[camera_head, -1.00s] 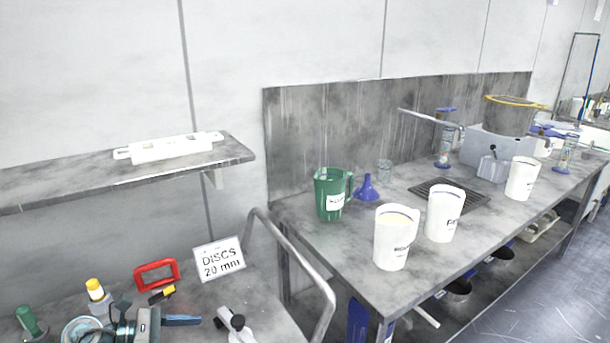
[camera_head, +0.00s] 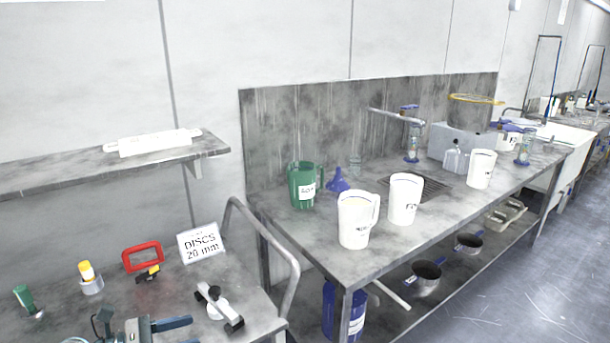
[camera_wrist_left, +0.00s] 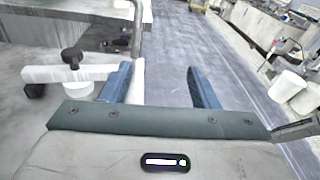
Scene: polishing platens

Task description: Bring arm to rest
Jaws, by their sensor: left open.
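My left gripper (camera_head: 178,332) is at the bottom left of the head view, low over the near grey worktop (camera_head: 255,300), partly cut off by the frame edge. In the left wrist view its two blue fingers (camera_wrist_left: 160,86) stand wide apart, with no object held between them. A white bar fixture with a black knob (camera_head: 218,306) lies on the worktop to the right of the gripper. It also shows left of the fingers in the left wrist view (camera_wrist_left: 70,72). My right gripper is in neither view.
A "DISCS 20 mm" sign (camera_head: 201,243), a red-handled item (camera_head: 143,256) and a yellow-capped bottle (camera_head: 88,277) stand on the worktop. A bent metal rail (camera_head: 285,262) edges it. The right bench (camera_head: 300,225) holds white jugs (camera_head: 358,220) and a green jug (camera_head: 302,185). Floor lies open at right.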

